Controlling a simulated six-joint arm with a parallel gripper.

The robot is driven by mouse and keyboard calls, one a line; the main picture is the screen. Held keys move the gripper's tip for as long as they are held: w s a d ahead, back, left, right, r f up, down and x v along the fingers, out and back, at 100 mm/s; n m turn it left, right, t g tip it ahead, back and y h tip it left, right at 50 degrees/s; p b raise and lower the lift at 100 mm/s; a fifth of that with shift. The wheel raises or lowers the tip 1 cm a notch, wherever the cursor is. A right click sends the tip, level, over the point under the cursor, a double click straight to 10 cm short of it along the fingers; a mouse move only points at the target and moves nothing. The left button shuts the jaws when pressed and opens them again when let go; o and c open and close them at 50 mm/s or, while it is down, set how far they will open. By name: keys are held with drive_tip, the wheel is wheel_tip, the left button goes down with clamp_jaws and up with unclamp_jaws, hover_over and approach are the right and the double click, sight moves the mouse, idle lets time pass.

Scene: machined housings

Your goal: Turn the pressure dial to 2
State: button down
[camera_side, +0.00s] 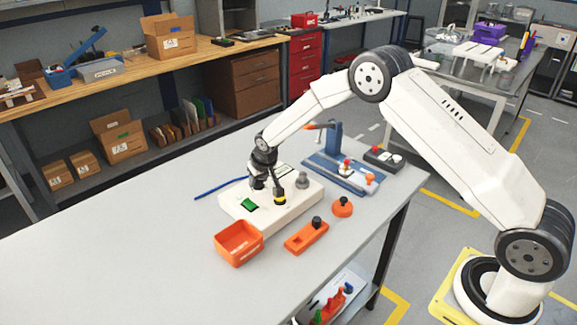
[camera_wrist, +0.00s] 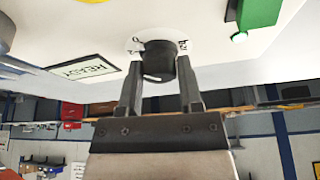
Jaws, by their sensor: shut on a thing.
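The pressure dial (camera_wrist: 160,66) is a black round knob with a white mark, on the pale panel in the wrist view. Small printed marks surround it, including what looks like "bar"; the scale numbers are too small or covered to read. My gripper (camera_wrist: 159,74) has one finger on each side of the dial and is shut on it. In the side view my gripper (camera_side: 258,183) reaches down to the far left part of the white housing (camera_side: 288,215). The dial itself is hidden there behind the fingers.
A green switch (camera_side: 249,204) and a yellow-and-black knob (camera_side: 279,198) sit on the housing near my gripper. An orange bin (camera_side: 239,243) and an orange block (camera_side: 307,237) stand in front. A blue fixture (camera_side: 340,170) is behind right. The table's left is clear.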

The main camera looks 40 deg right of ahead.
drive_tip(key=shift+n, duration=0.4)
drive_tip(key=shift+d+n+y, duration=0.1)
drive_tip(key=shift+n+y, duration=0.7)
drive_tip(key=shift+n, duration=0.8)
drive_tip(key=shift+n+g+y, duration=0.3)
drive_tip(key=shift+n+y, duration=0.3)
drive_tip(key=shift+n, duration=1.5)
drive_tip(key=shift+c, duration=1.3)
unclamp_jaws()
drive_tip(key=v, duration=0.7)
drive_tip(key=shift+s+d+r, duration=0.15)
drive_tip(key=shift+d+r, duration=0.05)
drive_tip(key=shift+r, duration=0.15)
